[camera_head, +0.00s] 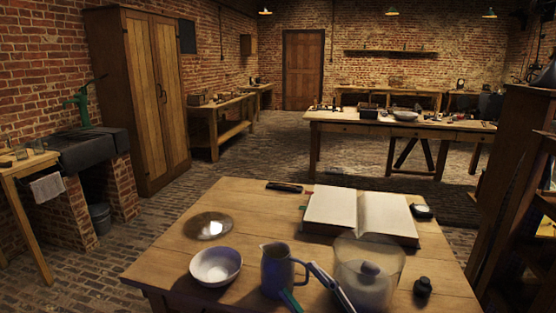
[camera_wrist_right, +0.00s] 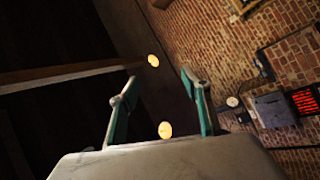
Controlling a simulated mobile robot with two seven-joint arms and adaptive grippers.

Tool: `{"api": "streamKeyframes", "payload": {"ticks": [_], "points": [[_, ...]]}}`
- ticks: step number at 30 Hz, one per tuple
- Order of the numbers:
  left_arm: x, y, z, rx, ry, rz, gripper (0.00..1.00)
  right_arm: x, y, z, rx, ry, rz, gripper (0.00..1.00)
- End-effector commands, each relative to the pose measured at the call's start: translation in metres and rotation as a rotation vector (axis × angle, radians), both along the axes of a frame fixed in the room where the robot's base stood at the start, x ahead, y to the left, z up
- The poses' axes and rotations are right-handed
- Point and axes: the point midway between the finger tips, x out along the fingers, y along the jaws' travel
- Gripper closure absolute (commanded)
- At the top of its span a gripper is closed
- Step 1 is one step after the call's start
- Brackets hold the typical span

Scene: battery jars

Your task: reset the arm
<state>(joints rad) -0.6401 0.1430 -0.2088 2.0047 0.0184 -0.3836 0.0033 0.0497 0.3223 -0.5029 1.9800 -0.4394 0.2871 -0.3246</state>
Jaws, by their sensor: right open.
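My right gripper (camera_head: 301,280) reaches in at the bottom edge of the head view, in front of the wooden table's near side. Its two fingers are apart with nothing between them, and they partly overlap the grey jug (camera_head: 275,270) and the glass jar (camera_head: 370,262) in the picture. I cannot tell whether it touches either. In the right wrist view the open gripper (camera_wrist_right: 159,82) points up toward the ceiling and a brick wall, and it is empty. My left gripper is in neither view.
The wooden table (camera_head: 163,248) also bears a white bowl (camera_head: 216,266), a round shiny dish (camera_head: 208,226), an open book (camera_head: 358,210), and small dark items (camera_head: 423,287). Open brick floor lies beyond. A dark wooden cabinet (camera_head: 510,170) stands close at right.

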Motion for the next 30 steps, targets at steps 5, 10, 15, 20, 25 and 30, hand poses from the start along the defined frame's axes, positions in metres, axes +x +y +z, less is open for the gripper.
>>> {"api": "streamKeyframes", "payload": {"ticks": [5, 10, 15, 20, 25, 30], "points": [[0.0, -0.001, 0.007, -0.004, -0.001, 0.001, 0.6, -0.007, -0.049, -0.109, 0.103, 0.416, -0.158, 0.52], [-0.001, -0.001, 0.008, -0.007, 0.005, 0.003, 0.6, -0.049, -0.091, -0.211, 0.181, 0.767, -0.296, 0.52], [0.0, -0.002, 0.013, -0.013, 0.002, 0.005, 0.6, -0.113, -0.125, -0.293, 0.24, 1.057, -0.417, 0.52], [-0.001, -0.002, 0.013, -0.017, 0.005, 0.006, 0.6, -0.161, -0.143, -0.336, 0.272, 1.224, -0.493, 0.52], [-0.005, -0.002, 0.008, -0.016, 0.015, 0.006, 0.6, -0.181, -0.15, -0.352, 0.286, 1.29, -0.522, 0.52], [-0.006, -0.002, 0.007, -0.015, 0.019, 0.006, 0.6, -0.182, -0.15, -0.353, 0.285, 1.293, -0.523, 0.52]]}}
